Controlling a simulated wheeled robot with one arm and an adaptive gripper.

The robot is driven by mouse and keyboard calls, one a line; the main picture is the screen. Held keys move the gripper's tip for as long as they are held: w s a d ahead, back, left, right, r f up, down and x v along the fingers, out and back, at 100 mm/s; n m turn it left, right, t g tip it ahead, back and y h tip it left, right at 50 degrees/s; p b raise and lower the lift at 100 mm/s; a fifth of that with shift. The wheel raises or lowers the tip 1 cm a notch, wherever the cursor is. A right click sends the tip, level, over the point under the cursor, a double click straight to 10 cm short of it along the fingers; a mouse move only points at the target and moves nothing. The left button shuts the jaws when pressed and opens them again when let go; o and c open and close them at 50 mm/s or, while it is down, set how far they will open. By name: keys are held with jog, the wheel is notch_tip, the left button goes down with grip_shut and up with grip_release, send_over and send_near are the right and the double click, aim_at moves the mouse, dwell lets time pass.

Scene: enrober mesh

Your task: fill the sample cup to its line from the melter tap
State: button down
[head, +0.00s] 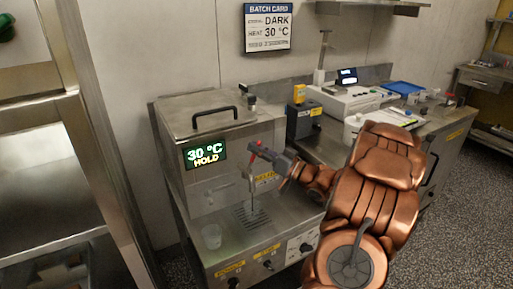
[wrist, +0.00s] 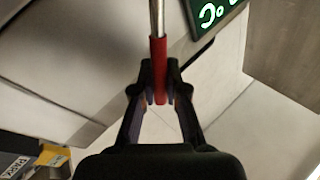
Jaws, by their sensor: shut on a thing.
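The melter (head: 205,155) is a steel box with a lidded top and a display reading 30 °C HOLD. Its tap has a red-gripped lever (head: 255,147), which also shows in the wrist view (wrist: 159,52). My gripper (head: 268,153) is shut on the red grip; in the wrist view its two dark fingers (wrist: 160,78) sit either side of it. A thin, dark vertical line (head: 253,192) runs down below the tap toward the drip grate; I cannot tell spout from stream.
The slotted drip grate (head: 250,214) lies in the steel ledge, with knobs (head: 268,265) on the front below. A batch card (head: 267,27) on the wall reads DARK, 30 °C. A bench with a scale (head: 347,97) and a blue tray (head: 404,87) stands right. A steel rack fills the left.

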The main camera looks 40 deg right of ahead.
jog(key=c, duration=1.2)
grip_release()
jog(key=shift+s, duration=0.1)
jog(key=shift+v, duration=5.9)
jog(key=shift+f, duration=0.1)
